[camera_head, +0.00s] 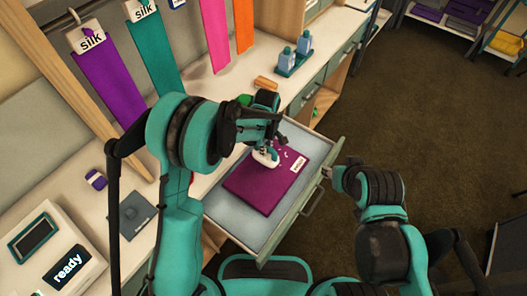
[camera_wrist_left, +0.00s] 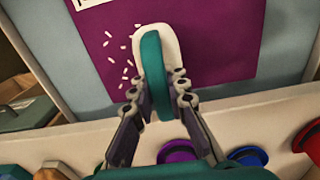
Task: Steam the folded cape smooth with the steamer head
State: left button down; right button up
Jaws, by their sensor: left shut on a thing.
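The folded cape (camera_head: 259,188) is a magenta-purple square of cloth lying in an open drawer (camera_head: 237,217), with a white label on it. In the left wrist view the cape (camera_wrist_left: 215,60) shows several small white marks beside the steamer head. The steamer head (camera_wrist_left: 153,62) is white and teal. My left gripper (camera_wrist_left: 162,92) is shut on it and holds it over the cape; I cannot tell whether it touches the cloth. In the head view the steamer head (camera_head: 266,157) is partly hidden by my left gripper (camera_head: 264,147). My right gripper (camera_head: 328,172) is beside the drawer's right edge; its fingers are unclear.
Hanging silk strips (camera_head: 108,85) line the back wall. Blue bottles (camera_head: 304,43) stand in a teal tray on the counter. A white device marked "ready" (camera_head: 60,262) sits at the lower left.

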pick_arm(q)
jog(key=shift+w+d, duration=0.65)
jog(key=shift+w, duration=0.3)
jog(key=shift+w+d, duration=0.6)
jog(key=shift+w, duration=0.3)
jog(key=shift+w+d, duration=0.65)
jog(key=shift+w, duration=0.3)
jog(key=shift+w, duration=0.1)
jog(key=shift+r, duration=0.1)
notch_tip(320, 180, up, 15)
jog(key=p, duration=0.8)
jog(key=shift+p, duration=0.35)
